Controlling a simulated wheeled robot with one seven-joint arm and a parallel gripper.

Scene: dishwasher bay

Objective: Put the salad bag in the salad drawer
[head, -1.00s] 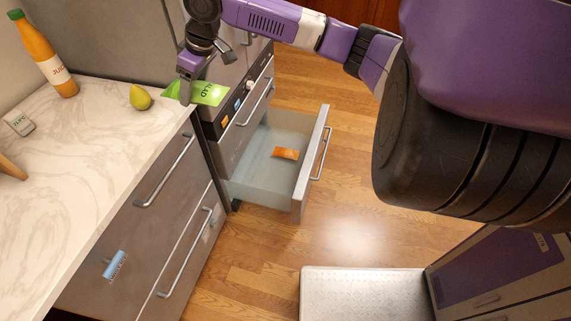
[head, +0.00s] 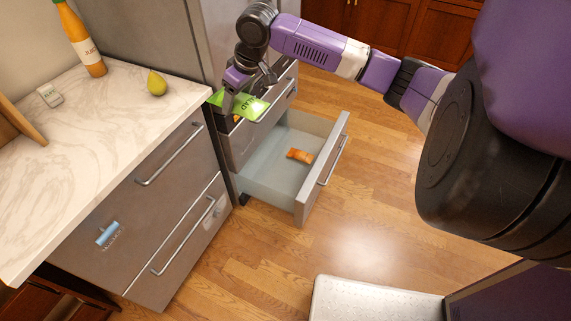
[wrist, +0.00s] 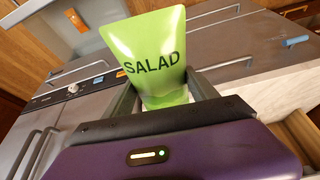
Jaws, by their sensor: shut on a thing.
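The green salad bag (head: 250,107), printed SALAD, is held in my gripper (head: 232,103). In the head view the bag is off the counter, at the counter's right end and in front of the drawer fronts. In the wrist view the bag (wrist: 152,55) stands up between the two fingers (wrist: 165,98), which are shut on its lower end. A pulled-out drawer (head: 270,188) with pale translucent walls is open below and to the right of the bag. An orange packet (head: 300,156) lies inside it. Most of the drawer floor is bare.
On the marble counter (head: 120,130) at left are an orange juice bottle (head: 85,40), a yellow-green pear (head: 157,83) and a small grey box (head: 49,96). Closed drawers with bar handles (head: 170,155) are under it. The wooden floor right of the open drawer is clear.

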